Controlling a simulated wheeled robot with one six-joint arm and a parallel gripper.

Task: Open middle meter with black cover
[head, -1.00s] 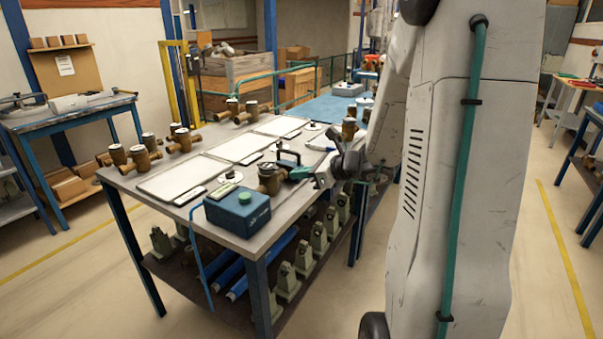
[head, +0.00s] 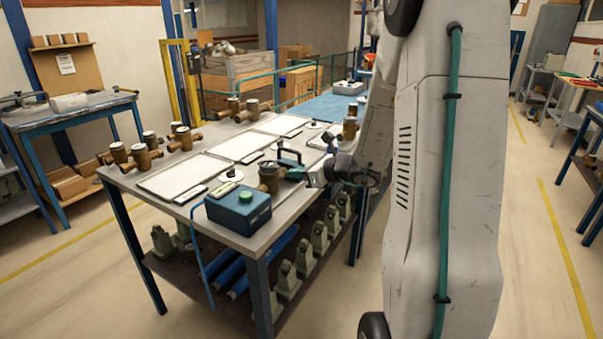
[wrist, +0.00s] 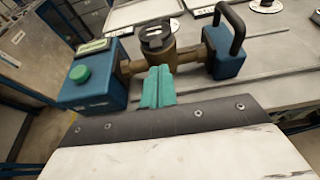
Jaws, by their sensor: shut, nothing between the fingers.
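The middle meter, brass with a black cover, stands on the bench between two blue blocks. Its brass body (head: 268,184) shows in the head view, and its black cover (wrist: 155,34) is on top in the wrist view. I cannot tell whether the cover is fully down. My gripper (wrist: 157,70) has teal fingers, shut together with nothing between them. In the wrist view the fingertips are in front of the meter body, below the cover, and overlap it. In the head view my gripper (head: 298,174) comes from the right, close beside the meter; contact is unclear.
A blue box with a green button (head: 245,197) is left of the meter. A blue clamp block with a black handle (wrist: 226,50) is at its right. Pale flat panels (head: 185,177) and several brass meters lie across the bench (head: 127,183).

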